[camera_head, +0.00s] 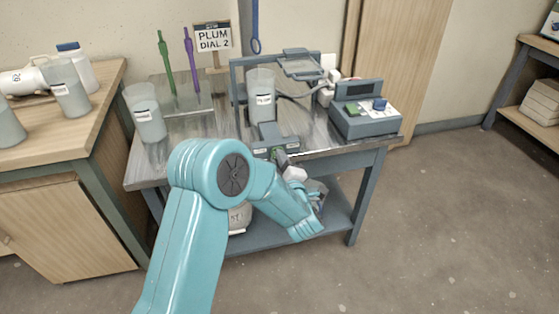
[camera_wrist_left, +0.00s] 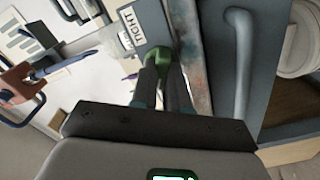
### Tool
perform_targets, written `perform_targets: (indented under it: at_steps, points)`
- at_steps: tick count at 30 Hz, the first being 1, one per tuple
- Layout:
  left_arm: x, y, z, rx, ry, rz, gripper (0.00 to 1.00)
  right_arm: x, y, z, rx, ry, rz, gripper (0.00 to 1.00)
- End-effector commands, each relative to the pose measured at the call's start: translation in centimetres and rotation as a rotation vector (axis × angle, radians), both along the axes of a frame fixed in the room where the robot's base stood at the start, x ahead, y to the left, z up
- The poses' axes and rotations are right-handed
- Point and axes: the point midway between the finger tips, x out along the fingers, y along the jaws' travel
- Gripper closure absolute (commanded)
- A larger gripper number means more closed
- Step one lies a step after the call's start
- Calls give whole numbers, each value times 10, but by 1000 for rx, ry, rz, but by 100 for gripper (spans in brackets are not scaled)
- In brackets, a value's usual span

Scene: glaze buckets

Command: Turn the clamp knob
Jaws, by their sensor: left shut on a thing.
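My left arm reaches to the front of the bench, where my left gripper (camera_head: 281,158) meets a grey clamp block (camera_head: 277,138). In the left wrist view the gripper (camera_wrist_left: 166,80) is shut on a green clamp knob (camera_wrist_left: 158,55). The fingers hide part of the knob. A small green bit of the knob (camera_head: 274,151) shows in the head view. A white label (camera_wrist_left: 137,25) lies on the block beside the knob. A clear labelled bucket (camera_head: 262,105) stands upright behind the block, within a grey frame (camera_head: 236,88). My right gripper is not in view.
A grey control box (camera_head: 365,122) with a blue dial (camera_head: 380,104) stands at the bench's right. A clear bucket (camera_head: 148,122) and green (camera_head: 166,65) and purple (camera_head: 189,60) sticks stand left. A sign (camera_head: 213,37) reads PLUM DIAL 2. The floor at right is free.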

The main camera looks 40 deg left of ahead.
Motion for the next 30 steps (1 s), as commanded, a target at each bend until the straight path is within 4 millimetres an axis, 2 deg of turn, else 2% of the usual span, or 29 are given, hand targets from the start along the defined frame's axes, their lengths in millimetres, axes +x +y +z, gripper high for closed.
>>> perform_targets:
  at_steps: [11, 30]
  points:
    - [0, -1, 0, 94, 111, 0, 100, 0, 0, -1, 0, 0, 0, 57]
    - [1, -2, 2, 479, 564, 0, 100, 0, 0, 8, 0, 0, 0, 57]
